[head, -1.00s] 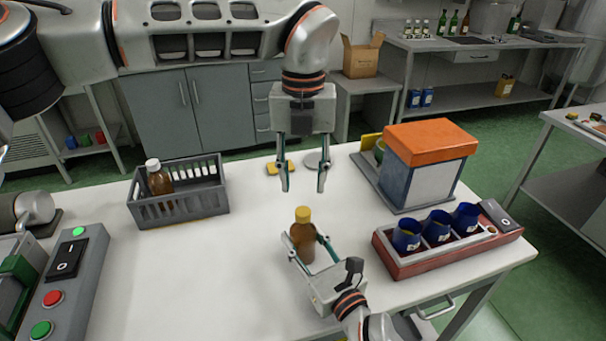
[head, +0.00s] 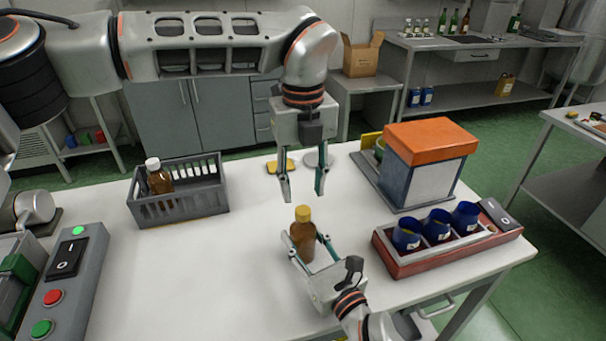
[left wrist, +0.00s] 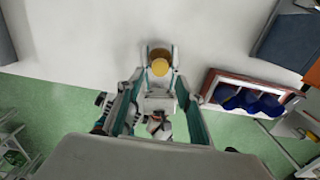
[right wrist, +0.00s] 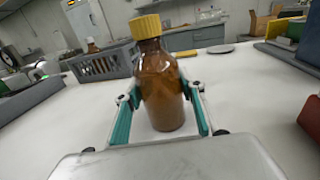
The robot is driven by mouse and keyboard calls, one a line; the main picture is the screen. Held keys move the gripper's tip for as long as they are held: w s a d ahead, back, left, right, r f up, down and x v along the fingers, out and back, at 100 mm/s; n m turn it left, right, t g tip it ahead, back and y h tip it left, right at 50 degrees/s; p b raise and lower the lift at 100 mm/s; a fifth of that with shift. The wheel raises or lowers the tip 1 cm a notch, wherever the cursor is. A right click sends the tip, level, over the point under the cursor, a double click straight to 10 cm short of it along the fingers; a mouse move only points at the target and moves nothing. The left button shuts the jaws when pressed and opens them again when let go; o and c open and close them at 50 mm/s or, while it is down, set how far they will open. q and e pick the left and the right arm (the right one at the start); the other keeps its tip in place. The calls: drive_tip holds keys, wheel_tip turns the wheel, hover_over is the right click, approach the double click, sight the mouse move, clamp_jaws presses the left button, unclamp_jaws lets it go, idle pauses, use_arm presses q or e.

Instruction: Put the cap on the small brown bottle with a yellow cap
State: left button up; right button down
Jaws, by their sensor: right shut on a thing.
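The small brown bottle (head: 302,240) stands upright on the white table with the yellow cap (head: 303,213) on its mouth. In the right wrist view the bottle (right wrist: 160,90) is between the fingers, and the yellow cap (right wrist: 145,27) sits on its neck. My right gripper (head: 305,250) is shut on the bottle's body. My left gripper (head: 305,198) is open and empty, pointing down just above and behind the cap. In the left wrist view the cap (left wrist: 159,67) shows between the open fingers, seen from above.
A grey crate (head: 180,208) with another brown bottle, white-capped (head: 158,178), stands at left. A red tray (head: 400,266) with blue cups is at right, behind it an orange-topped box (head: 430,140). A switch panel (head: 66,280) is at front left. A yellow item (head: 281,167) lies at the back.

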sight(303, 210)
use_arm(q)
drive_tip(key=shift+f, duration=2.85)
clamp_jaws()
drive_tip(key=m, duration=1)
drive_tip(key=shift+m, duration=0.3)
drive_tip(key=m, duration=0.4)
drive_tip(key=shift+m, duration=0.3)
drive_tip(key=shift+o, duration=0.7)
unclamp_jaws()
